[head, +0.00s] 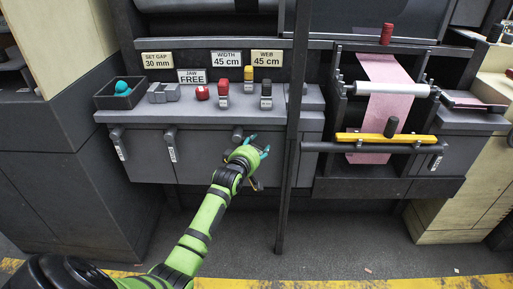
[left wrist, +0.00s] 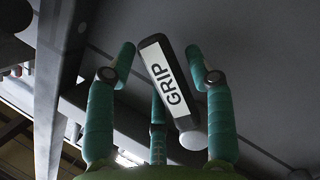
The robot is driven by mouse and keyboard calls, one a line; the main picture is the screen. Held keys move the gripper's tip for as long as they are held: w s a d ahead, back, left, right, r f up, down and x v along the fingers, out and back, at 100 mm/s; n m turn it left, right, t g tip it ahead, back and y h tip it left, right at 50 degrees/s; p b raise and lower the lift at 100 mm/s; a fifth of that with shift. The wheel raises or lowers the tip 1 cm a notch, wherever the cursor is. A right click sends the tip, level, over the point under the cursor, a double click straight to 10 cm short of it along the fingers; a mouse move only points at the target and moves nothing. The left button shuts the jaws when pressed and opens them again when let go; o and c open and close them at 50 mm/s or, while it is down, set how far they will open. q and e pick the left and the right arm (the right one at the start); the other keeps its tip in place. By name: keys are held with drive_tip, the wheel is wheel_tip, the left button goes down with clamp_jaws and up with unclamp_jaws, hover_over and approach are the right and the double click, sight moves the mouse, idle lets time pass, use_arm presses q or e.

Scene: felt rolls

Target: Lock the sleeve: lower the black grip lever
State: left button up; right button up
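The black grip lever (left wrist: 178,85) shows in the left wrist view with a white plate reading GRIP. It slants between the fingers of my left gripper (left wrist: 160,58). The fingers stand apart on either side of it, with a clear gap on the left and a narrow one on the right. In the head view the lever's pivot end (head: 237,132) shows under the front ledge, and my left gripper (head: 258,146) hides most of the rest. A dark post stands just right of the gripper. My right gripper is not in view.
Two similar levers (head: 118,142) (head: 171,145) hang to the left on the same panel. A dark vertical post (head: 288,180) stands close right. Above are red (head: 223,88), yellow and black handles. A pink felt strip (head: 388,105) runs over a roller at right, behind a yellow bar (head: 375,138).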

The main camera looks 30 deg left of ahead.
use_arm(q)
clamp_jaws()
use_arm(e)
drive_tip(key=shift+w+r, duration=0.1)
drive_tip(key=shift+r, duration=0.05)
